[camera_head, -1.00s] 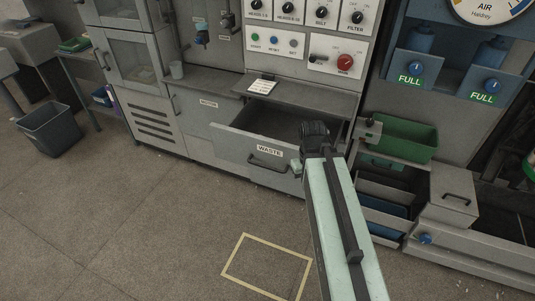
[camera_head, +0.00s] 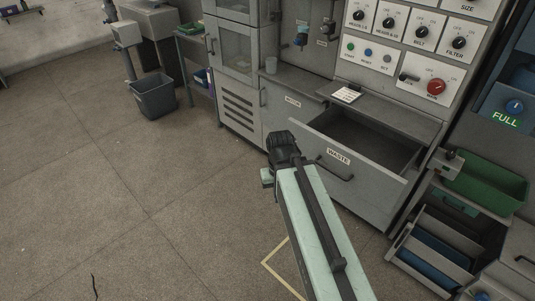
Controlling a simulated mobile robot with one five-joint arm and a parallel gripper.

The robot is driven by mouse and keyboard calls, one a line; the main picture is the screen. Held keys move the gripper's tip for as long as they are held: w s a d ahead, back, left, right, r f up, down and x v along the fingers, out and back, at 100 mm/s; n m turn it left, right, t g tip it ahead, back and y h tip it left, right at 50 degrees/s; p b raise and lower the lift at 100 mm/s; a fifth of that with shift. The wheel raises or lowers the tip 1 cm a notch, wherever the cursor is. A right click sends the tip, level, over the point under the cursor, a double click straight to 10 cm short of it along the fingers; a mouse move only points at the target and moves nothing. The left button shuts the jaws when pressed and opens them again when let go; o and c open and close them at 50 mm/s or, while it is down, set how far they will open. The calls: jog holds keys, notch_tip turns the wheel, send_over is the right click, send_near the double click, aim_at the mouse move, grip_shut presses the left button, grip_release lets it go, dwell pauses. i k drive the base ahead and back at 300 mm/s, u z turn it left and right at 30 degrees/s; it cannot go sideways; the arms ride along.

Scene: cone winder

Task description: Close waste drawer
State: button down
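The waste drawer (camera_head: 376,182) is a grey drawer with a white WASTE label (camera_head: 339,156) and a dark bar handle (camera_head: 335,170) on its front. It is pulled out of the grey machine cabinet, and its dark inside shows from above. My gripper (camera_head: 267,178) is at the end of my pale green arm, in front of the left part of the drawer front in the picture. The wrist hides the fingers for the most part, so their opening cannot be seen. Whether it touches the drawer front cannot be told.
A green bin (camera_head: 484,186) and open lower trays (camera_head: 432,250) stand to the right of the drawer. A grey waste bin (camera_head: 155,96) stands on the floor at the back left. A yellow outline (camera_head: 277,262) marks the floor in front of the drawer.

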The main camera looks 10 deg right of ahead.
aim_at(360, 143)
jog(key=u, duration=2.8)
jog(key=k, duration=1.15)
jog(key=z, duration=0.8)
jog(key=i, duration=1)
jog(key=u, duration=0.1)
